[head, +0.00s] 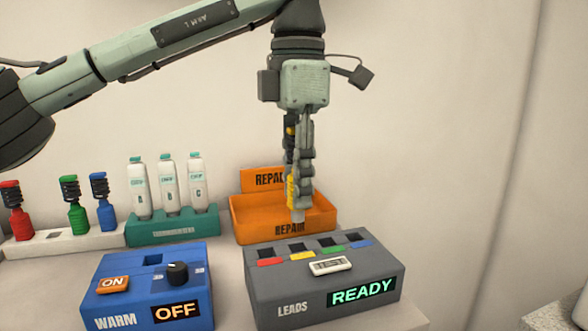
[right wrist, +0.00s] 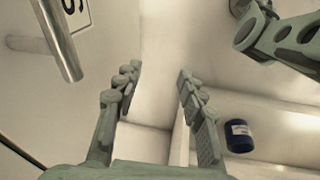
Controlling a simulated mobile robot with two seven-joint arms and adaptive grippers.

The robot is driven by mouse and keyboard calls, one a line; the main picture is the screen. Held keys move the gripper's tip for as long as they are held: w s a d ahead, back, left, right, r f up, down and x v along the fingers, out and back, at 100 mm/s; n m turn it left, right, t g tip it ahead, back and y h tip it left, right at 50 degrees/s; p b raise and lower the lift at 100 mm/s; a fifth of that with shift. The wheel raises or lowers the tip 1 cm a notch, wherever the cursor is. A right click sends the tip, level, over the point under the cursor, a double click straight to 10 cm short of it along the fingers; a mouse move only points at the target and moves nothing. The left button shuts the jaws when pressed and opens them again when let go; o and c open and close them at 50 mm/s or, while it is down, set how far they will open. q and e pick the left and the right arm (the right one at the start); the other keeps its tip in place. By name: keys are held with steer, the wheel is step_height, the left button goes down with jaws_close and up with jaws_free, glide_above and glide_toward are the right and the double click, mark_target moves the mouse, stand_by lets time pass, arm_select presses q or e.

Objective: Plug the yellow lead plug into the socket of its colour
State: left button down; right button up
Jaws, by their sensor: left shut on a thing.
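My left gripper (head: 300,185) points straight down and is shut on the yellow lead plug (head: 291,192). The plug is upright, mostly hidden by the fingers, with its pale tip pointing down. The tip shows above the grey LEADS box (head: 262,290), apart from it, with the orange tray behind. The box top has a row of dark sockets with red, yellow, green and blue labels. The yellow label (head: 302,256) marks the yellow socket (head: 296,247), second from left, roughly below the plug in the picture. My right gripper (right wrist: 158,80) is open and empty in the right wrist view.
Red (head: 21,224), green (head: 77,218) and blue (head: 105,214) plugs stand in a white rack at left. Bottles stand in a green holder (head: 172,231). An orange REPAIR tray (head: 240,222) sits behind the LEADS box. A blue WARM box (head: 130,305) reads OFF; LEADS reads READY.

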mark_target(297, 221)
arm_select(q)
steer(key=shift+f, duration=0.5)
steer(key=shift+f+b, duration=0.6)
steer(key=shift+f, duration=0.45)
arm_select(e)
steer(key=w+a+r, duration=0.1)
steer(key=w+r, duration=0.2)
steer(key=r, duration=0.2)
steer(key=shift+w+r+t, duration=0.15)
steer(key=shift+w+t, duration=0.05)
steer(key=shift+t, duration=0.1)
arm_select(q)
steer(key=shift+f+b, duration=1.1)
steer(key=shift+f, duration=0.55)
arm_select(e)
steer(key=shift+f, duration=0.95)
arm_select(q)
steer(key=c, duration=1.2)
jaws_free()
